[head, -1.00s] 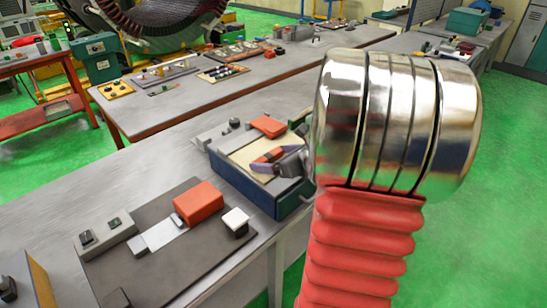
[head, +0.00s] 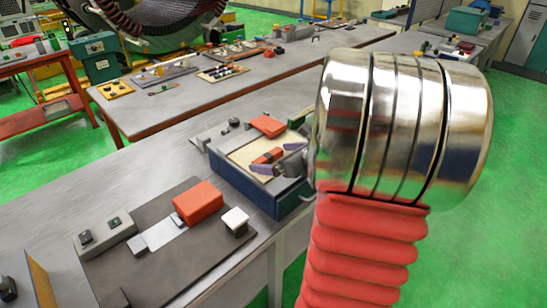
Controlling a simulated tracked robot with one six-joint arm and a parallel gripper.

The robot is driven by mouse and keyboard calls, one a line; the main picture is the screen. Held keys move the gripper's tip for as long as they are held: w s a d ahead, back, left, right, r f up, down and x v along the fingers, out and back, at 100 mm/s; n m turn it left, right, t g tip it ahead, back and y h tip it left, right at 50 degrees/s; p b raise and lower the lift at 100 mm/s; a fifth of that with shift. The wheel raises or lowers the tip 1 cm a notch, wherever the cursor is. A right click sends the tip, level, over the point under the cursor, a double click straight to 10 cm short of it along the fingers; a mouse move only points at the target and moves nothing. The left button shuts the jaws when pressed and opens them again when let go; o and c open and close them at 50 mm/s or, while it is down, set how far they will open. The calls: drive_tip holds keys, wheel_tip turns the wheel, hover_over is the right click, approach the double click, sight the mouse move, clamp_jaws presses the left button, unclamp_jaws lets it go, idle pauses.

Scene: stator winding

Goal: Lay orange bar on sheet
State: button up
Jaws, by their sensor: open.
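The orange bar (head: 264,157), with a dark band near its middle, lies on the cream sheet (head: 238,153) in the top of a blue box (head: 253,190). My gripper (head: 272,158) has two purple fingers spread apart, one on the near side of the bar and one on the far side. The jaws are open, and the bar lies between the fingertips. I cannot tell whether a finger still touches it. The gripper body is partly hidden behind my large silver wrist.
An orange block (head: 267,126) sits at the box's back edge. In front, a dark mat (head: 165,265) holds a larger orange block (head: 197,202), a white-topped block (head: 235,220) and a grey switch box (head: 104,237). A second bench stands behind.

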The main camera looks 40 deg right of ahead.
drive_tip(key=v, duration=1)
drive_tip(key=shift+s, duration=0.4)
drive_tip(key=shift+r, duration=0.15)
